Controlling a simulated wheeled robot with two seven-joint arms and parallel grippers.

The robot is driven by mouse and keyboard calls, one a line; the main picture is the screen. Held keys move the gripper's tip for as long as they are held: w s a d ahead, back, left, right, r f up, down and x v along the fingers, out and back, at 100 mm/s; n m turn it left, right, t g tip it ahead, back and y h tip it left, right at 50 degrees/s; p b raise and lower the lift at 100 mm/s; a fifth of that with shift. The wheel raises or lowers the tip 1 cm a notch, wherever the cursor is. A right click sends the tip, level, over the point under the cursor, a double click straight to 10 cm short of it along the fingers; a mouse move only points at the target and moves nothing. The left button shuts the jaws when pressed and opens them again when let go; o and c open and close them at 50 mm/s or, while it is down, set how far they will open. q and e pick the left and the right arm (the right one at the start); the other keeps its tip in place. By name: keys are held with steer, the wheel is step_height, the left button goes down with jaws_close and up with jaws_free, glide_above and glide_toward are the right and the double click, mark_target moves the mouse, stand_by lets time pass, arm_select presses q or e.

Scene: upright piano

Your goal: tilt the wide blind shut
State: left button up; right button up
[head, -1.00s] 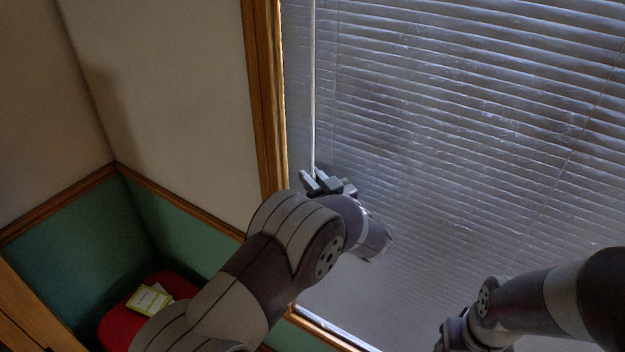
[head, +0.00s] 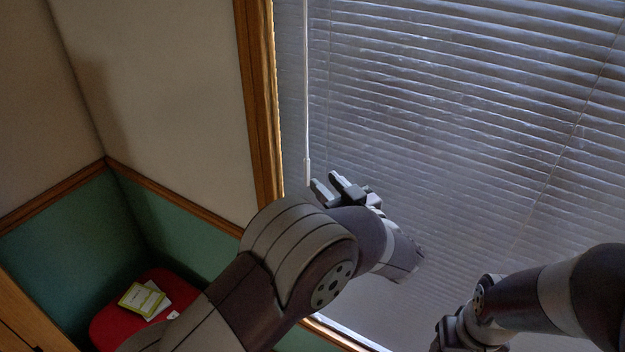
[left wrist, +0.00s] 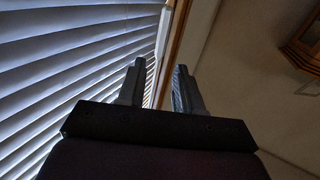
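The wide blind (head: 450,120) fills the window on the right in the head view. Its slats overlap closely there, with thin light lines between them; the slats also show at the left of the left wrist view (left wrist: 70,60). A thin pale tilt wand (head: 306,100) hangs along the blind's left side, and its lower part shows in the left wrist view (left wrist: 163,35). My left gripper (head: 325,184) is open and empty, just right of the wand's lower end in the head view. My right gripper (head: 447,336) is partly cut off at the bottom edge.
A wooden window frame (head: 262,110) runs up beside the wand. A red seat or box (head: 110,325) with papers (head: 146,300) on it stands in the lower left corner by the green and beige wall.

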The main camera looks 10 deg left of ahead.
arm_select(q)
steer(key=b+v, duration=0.1)
steer(key=v, duration=0.3)
arm_select(e)
steer(key=shift+f, duration=0.9)
